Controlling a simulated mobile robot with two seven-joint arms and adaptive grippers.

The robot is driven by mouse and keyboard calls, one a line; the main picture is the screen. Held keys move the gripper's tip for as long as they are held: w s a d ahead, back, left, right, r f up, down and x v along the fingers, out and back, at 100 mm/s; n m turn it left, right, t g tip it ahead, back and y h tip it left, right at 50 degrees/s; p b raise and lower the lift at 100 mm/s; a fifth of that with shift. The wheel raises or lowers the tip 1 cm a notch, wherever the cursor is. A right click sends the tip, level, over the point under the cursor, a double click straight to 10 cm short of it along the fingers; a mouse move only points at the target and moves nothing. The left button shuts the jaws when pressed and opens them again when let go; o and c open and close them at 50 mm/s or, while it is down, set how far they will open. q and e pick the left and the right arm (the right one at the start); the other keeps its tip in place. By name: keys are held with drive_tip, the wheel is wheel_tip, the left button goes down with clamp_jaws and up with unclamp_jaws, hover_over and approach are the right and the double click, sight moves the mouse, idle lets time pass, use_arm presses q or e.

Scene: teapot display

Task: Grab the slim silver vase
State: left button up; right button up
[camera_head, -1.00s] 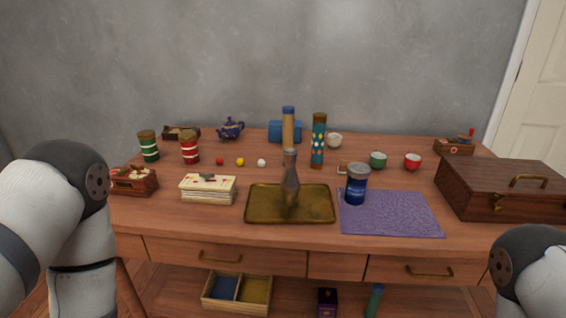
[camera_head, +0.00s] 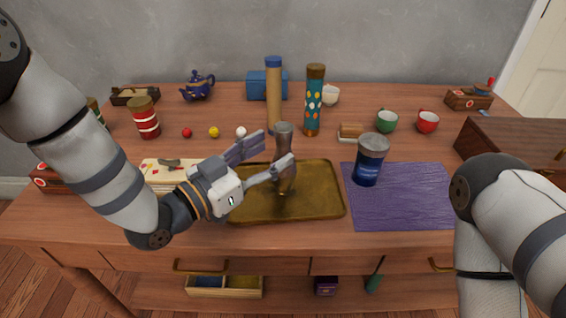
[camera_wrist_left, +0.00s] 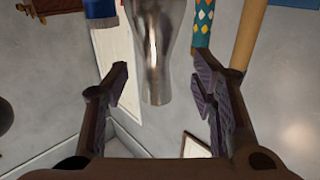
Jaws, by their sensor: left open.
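The slim silver vase (camera_head: 284,158) stands upright on the brass tray (camera_head: 326,208) in the head view. My left gripper (camera_head: 277,150) is open and comes at the vase from the left, its fingertips by the vase's body. One finger lies on the far side and the other on the near side, partly covering the vase. In the left wrist view the vase (camera_wrist_left: 155,55) shows between and beyond the open fingers (camera_wrist_left: 160,80). I cannot tell whether a finger touches it. My right gripper is out of view.
A tan cylinder (camera_head: 273,95) and a teal patterned cylinder (camera_head: 313,105) stand close behind the vase. A dark blue jar (camera_head: 369,162) stands on the purple mat (camera_head: 410,205) to the right. Small balls, including a white one (camera_head: 241,132), lie behind my left gripper.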

sight(277, 147)
use_arm(q)
drive_tip(key=x, duration=0.4)
drive_tip(key=shift+s+d+r, duration=0.1)
drive_tip(key=shift+d, duration=0.05)
clamp_jaws()
drive_tip(key=shift+r, duration=0.15)
